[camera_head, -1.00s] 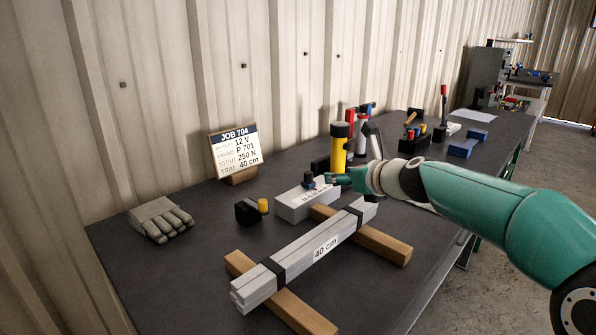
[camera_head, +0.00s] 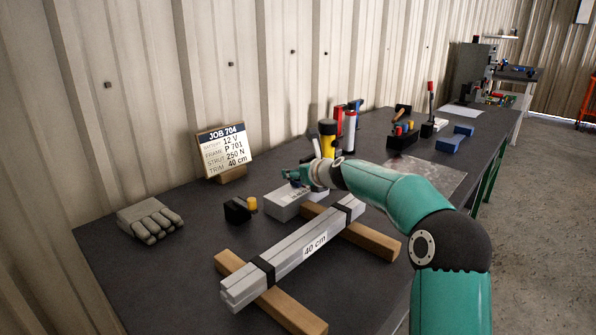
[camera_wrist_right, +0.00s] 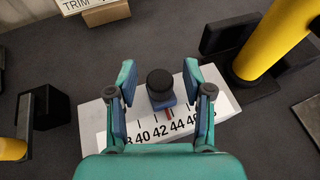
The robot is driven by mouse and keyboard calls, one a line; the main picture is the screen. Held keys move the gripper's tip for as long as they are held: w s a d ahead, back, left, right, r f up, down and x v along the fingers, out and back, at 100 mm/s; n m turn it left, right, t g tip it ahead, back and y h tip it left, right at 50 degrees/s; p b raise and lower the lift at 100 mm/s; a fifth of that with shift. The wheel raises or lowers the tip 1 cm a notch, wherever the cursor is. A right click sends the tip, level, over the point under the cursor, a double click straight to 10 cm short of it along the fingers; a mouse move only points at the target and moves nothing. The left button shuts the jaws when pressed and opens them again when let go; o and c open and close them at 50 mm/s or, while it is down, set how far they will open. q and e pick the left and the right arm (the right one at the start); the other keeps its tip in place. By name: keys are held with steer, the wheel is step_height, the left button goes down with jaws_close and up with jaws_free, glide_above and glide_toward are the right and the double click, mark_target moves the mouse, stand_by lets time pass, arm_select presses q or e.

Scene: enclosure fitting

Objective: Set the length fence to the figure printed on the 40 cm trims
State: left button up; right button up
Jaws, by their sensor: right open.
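The length fence is a pale block (camera_head: 285,205) with a white scale strip, on the bench behind the trims. In the right wrist view its slider (camera_wrist_right: 161,90) has a black round knob, a blue base and a red pointer between the 42 and 44 figures. My right gripper (camera_wrist_right: 160,78) is open, one finger on each side of the knob with gaps showing. In the head view the gripper (camera_head: 297,176) is over the block and hides the knob. The bundled grey trims (camera_head: 290,254) carry a "40 cm" label. My left gripper is not in view.
The trims rest on two wooden bars (camera_head: 375,239). A job card (camera_head: 223,150) reads TRIM 40 cm. A black block with a yellow knob (camera_head: 240,208) is left of the fence; a yellow cylinder (camera_head: 328,140) stands behind. A grey glove (camera_head: 150,219) lies at left.

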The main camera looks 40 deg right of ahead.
steer(key=shift+w+f, duration=0.1)
steer(key=shift+w, duration=0.15)
jaws_close()
steer(key=shift+s+a+p, duration=0.2)
steer(key=shift+a+p, duration=0.2)
steer(key=shift+a, duration=1.3)
jaws_free()
steer(key=shift+s, duration=0.1)
